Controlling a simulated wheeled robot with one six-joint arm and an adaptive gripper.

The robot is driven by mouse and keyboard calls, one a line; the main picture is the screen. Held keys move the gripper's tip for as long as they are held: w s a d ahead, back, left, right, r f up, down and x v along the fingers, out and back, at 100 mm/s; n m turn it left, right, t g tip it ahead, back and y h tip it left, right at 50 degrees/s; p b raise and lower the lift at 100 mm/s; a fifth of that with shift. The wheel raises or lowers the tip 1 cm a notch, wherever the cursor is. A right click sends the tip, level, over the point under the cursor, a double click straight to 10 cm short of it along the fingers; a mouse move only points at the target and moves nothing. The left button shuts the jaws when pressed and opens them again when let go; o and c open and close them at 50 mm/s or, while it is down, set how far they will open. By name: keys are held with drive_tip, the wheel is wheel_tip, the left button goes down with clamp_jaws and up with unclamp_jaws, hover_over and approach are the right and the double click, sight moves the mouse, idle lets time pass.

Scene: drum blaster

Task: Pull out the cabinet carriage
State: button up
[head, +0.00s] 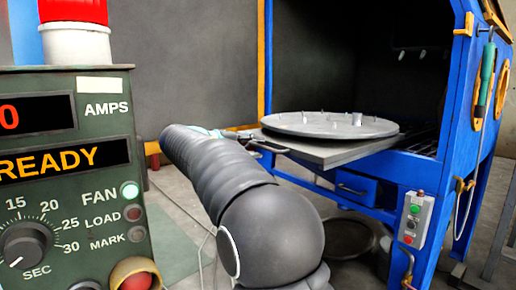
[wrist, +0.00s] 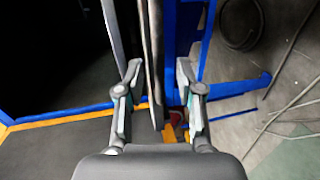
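The cabinet carriage (head: 340,152) is a flat grey plate with a round turntable (head: 330,124) on top. It sticks partly out of the blue cabinet's open front. A dark handle (head: 262,146) shows at its near left edge. My arm reaches toward that edge and mostly hides my gripper in the head view. In the wrist view my gripper (wrist: 159,72) has its fingers apart. A dark, edge-on part of the carriage (wrist: 153,60) runs between them, with a visible gap to the right finger. Contact with the left finger cannot be told.
The blue cabinet (head: 440,180) has a drawer (head: 356,188) below the carriage and a button box (head: 414,218) on its right post. A green control panel (head: 66,180) with a red lamp (head: 73,12) stands close on the left. Hoses (wrist: 292,110) lie on the floor.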

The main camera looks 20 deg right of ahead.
drive_tip(key=v, duration=0.6)
idle(0.3)
wheel_tip(320, 180, down, 10)
drive_tip(key=w+a+n+y, duration=0.1)
drive_tip(key=a+n+y, duration=0.1)
drive_tip(key=a+y, duration=0.15)
drive_tip(key=s+a+f+y+p, duration=0.2)
drive_tip(key=s+f+y, duration=0.3)
drive_tip(key=s+f, duration=0.35)
drive_tip(key=s+a+f+m+y+p, duration=0.1)
drive_tip(key=s+a+m+y+p, duration=0.15)
drive_tip(key=s, duration=0.85)
drive_tip(key=s+a+f+m+y+p, duration=0.15)
drive_tip(key=s+y, duration=0.25)
drive_tip(key=s, duration=0.6)
drive_tip(key=s+d+r+t+p, duration=0.1)
drive_tip(key=s+r+p, duration=0.2)
drive_tip(key=s, duration=0.3)
drive_tip(key=shift+s+r+m+t, duration=0.25)
drive_tip(key=shift+r+m+t, duration=0.15)
drive_tip(key=shift+r, duration=0.3)
